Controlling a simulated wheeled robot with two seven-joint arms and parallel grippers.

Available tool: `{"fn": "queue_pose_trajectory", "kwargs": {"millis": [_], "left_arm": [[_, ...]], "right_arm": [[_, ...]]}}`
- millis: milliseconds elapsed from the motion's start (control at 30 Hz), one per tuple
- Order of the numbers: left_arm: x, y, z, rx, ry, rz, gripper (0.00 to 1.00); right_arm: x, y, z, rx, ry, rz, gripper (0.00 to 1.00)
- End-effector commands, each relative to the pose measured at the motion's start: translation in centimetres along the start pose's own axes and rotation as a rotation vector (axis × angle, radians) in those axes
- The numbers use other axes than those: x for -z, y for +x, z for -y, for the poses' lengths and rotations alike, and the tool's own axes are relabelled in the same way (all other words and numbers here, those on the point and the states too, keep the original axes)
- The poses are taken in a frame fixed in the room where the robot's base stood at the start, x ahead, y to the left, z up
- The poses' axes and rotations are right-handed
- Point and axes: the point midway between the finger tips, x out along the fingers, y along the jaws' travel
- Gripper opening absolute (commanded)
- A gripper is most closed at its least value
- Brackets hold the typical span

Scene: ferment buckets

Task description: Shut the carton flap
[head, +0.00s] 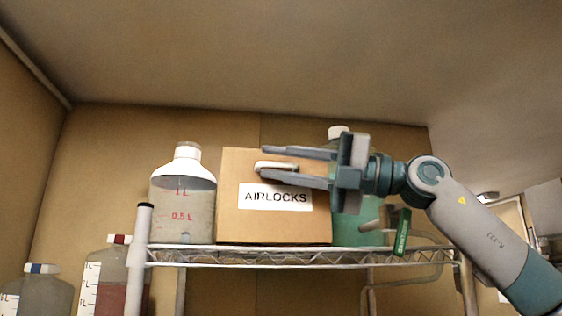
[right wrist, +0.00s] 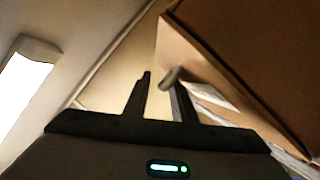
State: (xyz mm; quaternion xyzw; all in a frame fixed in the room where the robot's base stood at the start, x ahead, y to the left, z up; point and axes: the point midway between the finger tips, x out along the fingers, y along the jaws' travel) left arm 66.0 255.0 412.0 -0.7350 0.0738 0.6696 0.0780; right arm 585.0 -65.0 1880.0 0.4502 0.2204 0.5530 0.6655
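The brown carton (head: 235,215), labelled "AIRLOCKS", stands upright on a wire shelf in the head view. In the right wrist view the carton (right wrist: 235,75) fills the right side, with its label edge on. I cannot make out the flap as a separate panel in either view. My right gripper (head: 262,161) is open, its fingers pointing left across the upper front of the carton. A small pale rounded bar (head: 275,165) shows at the lower finger's tip; it also shows in the right wrist view (right wrist: 171,77). Whether it touches the finger is unclear. My left gripper is out of view.
A white-capped clear jug (head: 185,205) stands just left of the carton, and a green bottle (head: 355,228) stands right of it, partly behind my gripper. A green tag (head: 402,232) hangs at the wire shelf (head: 300,256). Space above the carton is clear.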

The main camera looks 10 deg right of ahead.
Motion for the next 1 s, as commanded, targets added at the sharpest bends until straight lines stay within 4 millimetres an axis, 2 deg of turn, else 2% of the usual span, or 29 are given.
{"fn": "queue_pose_trajectory", "kwargs": {"millis": [167, 367, 1000], "left_arm": [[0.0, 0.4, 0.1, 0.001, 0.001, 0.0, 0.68], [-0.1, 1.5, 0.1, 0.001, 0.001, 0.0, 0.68], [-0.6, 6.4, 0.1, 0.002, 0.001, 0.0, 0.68]], "right_arm": [[0.0, -0.5, 0.5, 0.005, 0.002, 0.0, 0.26], [0.0, -2.6, 0.5, 0.004, 0.0, 0.004, 0.26], [0.2, -14.7, 0.1, -0.002, -0.001, 0.003, 0.26]]}}
